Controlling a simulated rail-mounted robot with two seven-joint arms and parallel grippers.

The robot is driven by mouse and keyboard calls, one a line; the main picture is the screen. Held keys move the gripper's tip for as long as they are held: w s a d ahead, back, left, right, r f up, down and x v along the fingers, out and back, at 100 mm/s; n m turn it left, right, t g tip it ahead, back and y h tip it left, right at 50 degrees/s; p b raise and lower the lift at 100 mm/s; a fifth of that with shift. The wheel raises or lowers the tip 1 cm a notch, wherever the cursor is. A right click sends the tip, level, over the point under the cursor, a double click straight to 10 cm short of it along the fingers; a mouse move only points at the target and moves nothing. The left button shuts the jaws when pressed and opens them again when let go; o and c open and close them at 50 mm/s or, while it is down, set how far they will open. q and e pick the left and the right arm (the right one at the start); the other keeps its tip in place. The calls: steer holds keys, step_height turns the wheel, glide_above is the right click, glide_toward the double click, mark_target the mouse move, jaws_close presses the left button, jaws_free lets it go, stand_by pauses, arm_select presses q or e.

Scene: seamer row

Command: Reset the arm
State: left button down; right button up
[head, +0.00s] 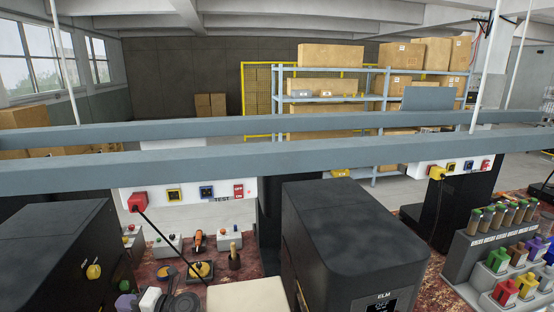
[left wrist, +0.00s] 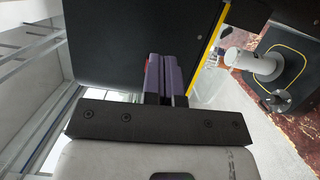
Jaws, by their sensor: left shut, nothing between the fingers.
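My left gripper (left wrist: 163,72) shows in the left wrist view, with its two purple fingers together and nothing between them. The fingers point at a large dark housing (left wrist: 120,40) that fills the upper middle of that view. I cannot tell whether they touch it. I cannot clearly pick out the left gripper in the head view. My right gripper is in neither view.
Two grey rails (head: 300,153) cross the head view. A black ELM machine (head: 350,235) stands in the middle, another dark machine (head: 55,250) at left. Coloured bottles (head: 505,291) stand at right. The wrist view has a white cylinder (left wrist: 240,62) on a dark base.

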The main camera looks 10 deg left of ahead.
arm_select(q)
steer(key=w+d+r+m+t+h, duration=0.3)
steer(key=w+d+r+m+t, duration=0.2)
steer(key=w+r+m+t, duration=0.9)
steer(key=s+d+r+m+t+h, duration=0.2)
steer(key=d+m+t+h, duration=0.25)
steer(key=m+h, duration=0.35)
steer(key=s+d+r+m+t+h, duration=0.2)
steer(key=d+m+t+h, duration=0.2)
steer(key=d+m+h, duration=0.35)
steer(key=s+d+f+m+g, duration=0.1)
steer(key=s+f+m+g, duration=0.35)
steer(key=s+f, duration=1)
steer(key=s+d+f+m+g, duration=0.2)
steer(key=s+f+g, duration=0.75)
steer(key=s, duration=0.75)
steer(key=s+d+f+m+g, duration=0.1)
steer(key=s+f+m+g, duration=0.25)
steer(key=s+f, duration=1.15)
step_height(320, 180, up, 17)
steer(key=s+p, duration=0.2)
steer(key=p, duration=1.4)
steer(key=shift+f+g, duration=0.2)
steer(key=shift+g, duration=0.2)
